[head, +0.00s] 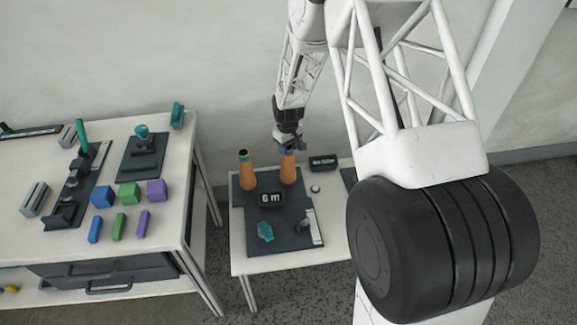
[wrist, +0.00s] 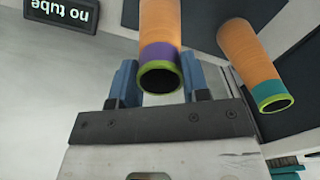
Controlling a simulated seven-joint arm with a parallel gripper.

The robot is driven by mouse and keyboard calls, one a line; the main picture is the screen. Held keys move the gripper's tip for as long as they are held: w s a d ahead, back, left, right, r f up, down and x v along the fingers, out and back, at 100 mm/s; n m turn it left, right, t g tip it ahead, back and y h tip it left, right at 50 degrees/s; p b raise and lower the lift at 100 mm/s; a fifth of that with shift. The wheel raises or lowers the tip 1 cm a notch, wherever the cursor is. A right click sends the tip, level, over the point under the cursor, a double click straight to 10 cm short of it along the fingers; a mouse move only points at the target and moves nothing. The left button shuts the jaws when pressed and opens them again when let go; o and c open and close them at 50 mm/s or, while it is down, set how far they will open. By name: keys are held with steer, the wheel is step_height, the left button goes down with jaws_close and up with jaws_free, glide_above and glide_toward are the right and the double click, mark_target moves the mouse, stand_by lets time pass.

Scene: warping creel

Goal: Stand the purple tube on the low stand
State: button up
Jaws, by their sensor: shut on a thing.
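The purple tube is an orange cone with a purple band and a green rim; it shows below my gripper in the head view (head: 289,172) and between the fingers in the wrist view (wrist: 158,22). My gripper (head: 289,148) is shut on it near the banded end, with a blue finger on each side in the wrist view (wrist: 160,82). The tube looks upright over the dark plate of the low stand (head: 262,218). I cannot tell whether its foot touches the plate.
A teal-banded orange tube (head: 246,172) stands close to the left. A "6 m" display (head: 271,199) is in front, a "no tube" display (head: 323,163) to the right. A teal piece (head: 265,232) lies nearer. A larger table (head: 165,230) with coloured blocks is left.

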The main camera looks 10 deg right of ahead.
steer(key=shift+r, duration=0.55)
stand_by(0.4)
step_height(320, 180, up, 14)
steer(key=shift+f, duration=0.15)
stand_by(1.4)
stand_by(0.3)
steer(key=shift+r, duration=1.5)
steer(key=s+d, duration=0.8)
steer(key=s, duration=0.2)
steer(key=s+d, duration=0.8)
steer(key=s, duration=0.3)
steer(key=shift+s, duration=0.25)
steer(key=shift+f, duration=0.15)
stand_by(0.4)
